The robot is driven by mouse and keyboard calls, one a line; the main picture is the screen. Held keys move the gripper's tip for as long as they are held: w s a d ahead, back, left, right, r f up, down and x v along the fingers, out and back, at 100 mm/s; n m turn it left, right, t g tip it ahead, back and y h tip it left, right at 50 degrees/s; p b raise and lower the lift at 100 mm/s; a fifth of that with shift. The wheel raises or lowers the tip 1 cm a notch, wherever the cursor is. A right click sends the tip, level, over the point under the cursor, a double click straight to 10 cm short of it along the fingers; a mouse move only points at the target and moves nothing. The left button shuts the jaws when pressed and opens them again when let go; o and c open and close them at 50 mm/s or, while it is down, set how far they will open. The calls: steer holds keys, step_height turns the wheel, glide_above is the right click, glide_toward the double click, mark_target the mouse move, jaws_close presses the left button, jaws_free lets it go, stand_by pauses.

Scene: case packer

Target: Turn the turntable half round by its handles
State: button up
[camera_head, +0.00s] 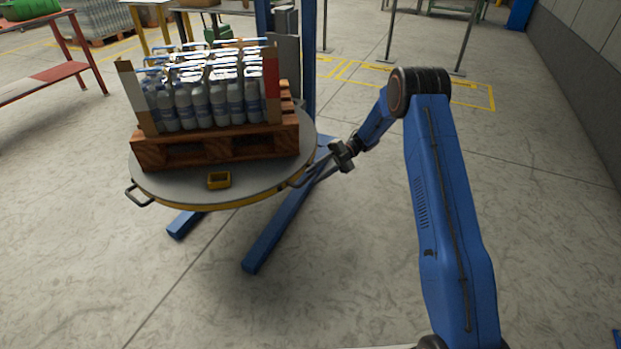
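The turntable (207,192) is a round grey disc with a yellow rim, on a blue frame. One dark handle (138,197) sticks out at its left front rim. Another handle (301,178) is at the right front rim. A wooden pallet (217,147) with several clear bottles stands on the disc. My gripper (341,155) is just right of the turntable's right edge, apart from the right handle as far as I can see. It is small and dark here, so I cannot tell whether its fingers are open or shut. The far rim is hidden by the load.
Blue base legs (276,228) reach out over the floor below. A blue post (309,60) stands behind the turntable. A red rack (45,75) is at the left. The floor in front is clear.

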steer(key=v, duration=1.4)
steer(key=shift+s, duration=0.1)
